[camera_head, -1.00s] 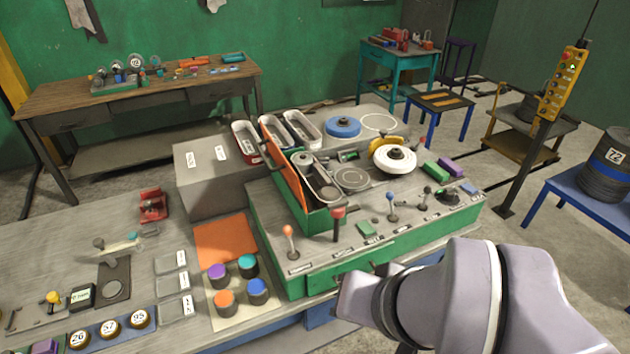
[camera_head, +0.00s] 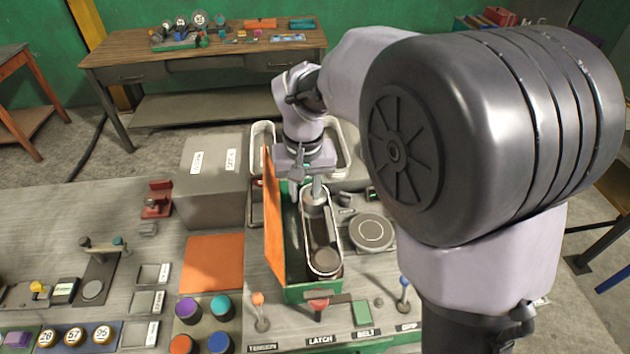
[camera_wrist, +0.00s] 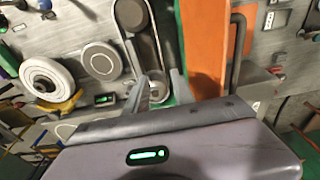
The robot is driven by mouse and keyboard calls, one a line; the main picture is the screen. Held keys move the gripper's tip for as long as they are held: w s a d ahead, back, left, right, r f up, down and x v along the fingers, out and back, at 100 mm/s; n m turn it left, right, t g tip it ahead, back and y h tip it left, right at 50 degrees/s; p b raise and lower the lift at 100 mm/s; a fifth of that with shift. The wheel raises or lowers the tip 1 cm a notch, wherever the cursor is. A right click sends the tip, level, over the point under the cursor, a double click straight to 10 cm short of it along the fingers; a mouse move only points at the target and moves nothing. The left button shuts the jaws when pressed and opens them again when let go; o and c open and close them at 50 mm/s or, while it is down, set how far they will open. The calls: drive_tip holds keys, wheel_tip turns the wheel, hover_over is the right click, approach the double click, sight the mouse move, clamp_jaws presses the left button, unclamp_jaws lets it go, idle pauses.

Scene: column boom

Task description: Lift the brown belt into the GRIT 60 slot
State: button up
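A belt loop with a pale edge (camera_head: 341,255) runs around two pulleys in the green machine housing (camera_head: 300,292); its face colour is hard to tell. An orange cover (camera_head: 274,222) stands open along its left side. My gripper (camera_head: 306,192) points down at the far end of the loop. In the wrist view my gripper (camera_wrist: 158,80) is open, its fingers apart on either side of the small pulley end of the belt (camera_wrist: 161,55). I see no contact with the belt. I cannot read a GRIT 60 label in any view.
Levers stand along the machine's front, including a red-topped one (camera_head: 318,304) and a blue-topped one (camera_head: 405,281). More belt loops (camera_head: 263,135) lie behind my gripper. A grey box (camera_head: 213,178) stands left of the cover. An orange mat (camera_head: 212,263) lies clear.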

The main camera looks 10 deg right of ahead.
sight(304, 225)
drive_tip(key=f+b, duration=0.1)
drive_tip(key=f, duration=0.3)
drive_tip(key=w+f+b, duration=0.1)
drive_tip(key=f, duration=0.4)
drive_tip(key=f+b, duration=0.1)
drive_tip(key=f, duration=0.4)
drive_tip(key=shift+w+a+f, duration=0.15)
drive_tip(key=shift+a+f, duration=0.05)
drive_tip(key=shift+r, duration=0.1)
drive_tip(key=shift+c, duration=0.2)
clamp_jaws()
